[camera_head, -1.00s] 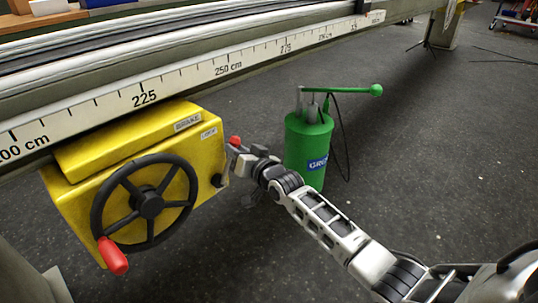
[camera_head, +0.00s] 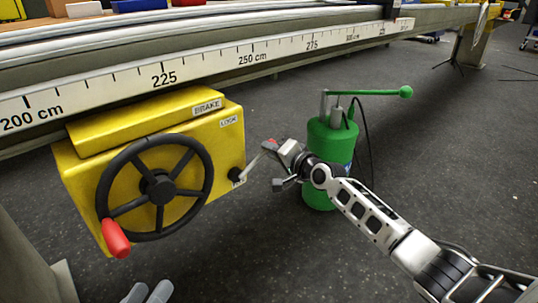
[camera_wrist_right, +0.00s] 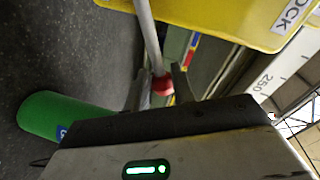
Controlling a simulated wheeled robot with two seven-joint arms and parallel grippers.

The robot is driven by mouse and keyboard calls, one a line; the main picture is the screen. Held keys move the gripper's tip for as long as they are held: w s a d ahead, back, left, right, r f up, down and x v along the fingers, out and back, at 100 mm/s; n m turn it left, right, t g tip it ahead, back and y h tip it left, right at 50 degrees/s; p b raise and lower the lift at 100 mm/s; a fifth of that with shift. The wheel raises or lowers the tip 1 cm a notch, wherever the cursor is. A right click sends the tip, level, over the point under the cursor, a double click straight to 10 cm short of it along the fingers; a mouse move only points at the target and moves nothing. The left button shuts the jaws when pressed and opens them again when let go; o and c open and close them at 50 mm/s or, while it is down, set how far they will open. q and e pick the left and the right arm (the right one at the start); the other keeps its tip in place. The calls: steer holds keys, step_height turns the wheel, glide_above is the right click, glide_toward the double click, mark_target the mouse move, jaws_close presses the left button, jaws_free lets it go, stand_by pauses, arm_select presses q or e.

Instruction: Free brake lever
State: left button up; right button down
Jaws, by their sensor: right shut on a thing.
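The brake lever (camera_head: 254,160) is a thin grey rod with a red knob, on the right side of the yellow brake box (camera_head: 140,118). It leans up and to the right from its dark hub, below the LOCK label (camera_head: 229,121). My right gripper (camera_head: 274,163) is shut on the lever's knob end. In the right wrist view the red knob (camera_wrist_right: 162,83) sits between the fingers (camera_wrist_right: 160,88), with the rod (camera_wrist_right: 148,35) running up from it. My left gripper (camera_head: 148,293) shows only two grey fingertips at the bottom edge; its opening is unclear.
A black handwheel (camera_head: 158,187) with a red handle (camera_head: 116,238) is on the box front. A green hand pump (camera_head: 322,145) stands on the floor behind my right wrist. The scaled rail (camera_head: 200,72) runs above.

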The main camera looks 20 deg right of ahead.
arm_select(q)
steer(key=shift+r, duration=0.15)
arm_select(e)
steer(key=shift+w+d+r, duration=0.15)
steer(key=shift+d+r, duration=0.1)
steer(key=c, duration=1.2)
jaws_free()
steer(key=shift+o, duration=0.2)
steer(key=shift+f, duration=0.2)
steer(key=shift+a, duration=0.1)
arm_select(q)
steer(key=a+f+m+y+p, duration=0.1)
steer(key=p, duration=0.2)
steer(key=f+m+g+y+p, duration=0.1)
steer(key=p, duration=0.2)
steer(key=shift+s+a, duration=0.2)
steer(key=shift+a, duration=0.15)
arm_select(e)
steer(key=v, duration=1.6)
arm_select(q)
steer(key=shift+g+p, duration=0.3)
arm_select(e)
steer(key=shift+r, duration=0.15)
